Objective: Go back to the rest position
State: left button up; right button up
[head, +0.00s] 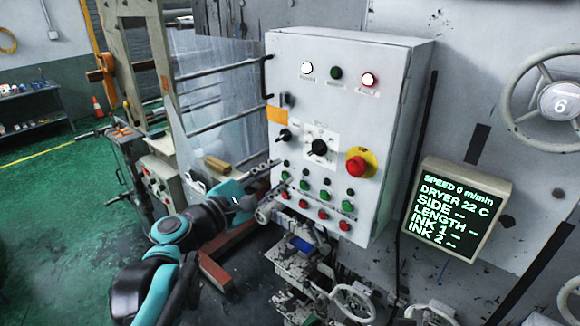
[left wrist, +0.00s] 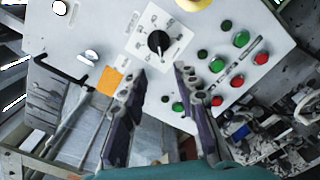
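My left gripper (head: 272,189) is in front of the lower left part of the grey control box (head: 393,130). It is open and empty; in the left wrist view its two fingers (left wrist: 161,76) stand apart. The black rotary knob (head: 318,148) on its white dial shows beyond the fingertips there. Green buttons (head: 326,195) and red buttons (head: 323,214) sit below the knob, and a finger hides part of the panel. Whether the fingers touch the panel I cannot tell. My right gripper is in neither view.
A red emergency stop (head: 357,166) is on the box. A display (head: 460,210) reads speed 0 m/min, dryer 22 C. A handwheel (head: 545,97) is at upper right. Machine parts (head: 300,262) crowd below the box. Green floor (head: 60,210) lies open at left.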

pick_arm(q)
jog(key=shift+s+a, duration=0.3)
jog(key=shift+s, duration=0.1)
jog(key=s+f+m+g+y+b, duration=0.15)
jog(key=s+f+m+b, duration=0.35)
jog(key=f, duration=0.6)
jog(key=s+f+m+g+y+b, duration=0.1)
jog(key=s+f+m+g+b, duration=0.15)
jog(key=f+b, duration=0.65)
jog(key=s+f+m+g+y+b, duration=0.1)
jog(key=s+f+m+y+b, duration=0.2)
jog(key=f, duration=1.1)
jog(key=s+a+f+m+g+y+b, duration=0.1)
jog(key=s+a+f+m+b, duration=0.1)
jog(key=f, duration=0.5)
jog(key=s+a+f+m+y+b, duration=0.2)
jog(key=s+a+f+m+b, duration=0.1)
jog(key=f, duration=0.4)
jog(key=s+a+f+m+g+y+b, duration=0.1)
jog(key=s+a+f+m+y+b, duration=0.1)
jog(key=f+b, duration=0.4)
jog(key=s+a+m, duration=0.1)
jog(key=a+m, duration=0.1)
jog(key=shift+a+f+g, duration=0.3)
jog(key=shift+a+f, duration=0.1)
jog(key=shift+m, duration=0.25)
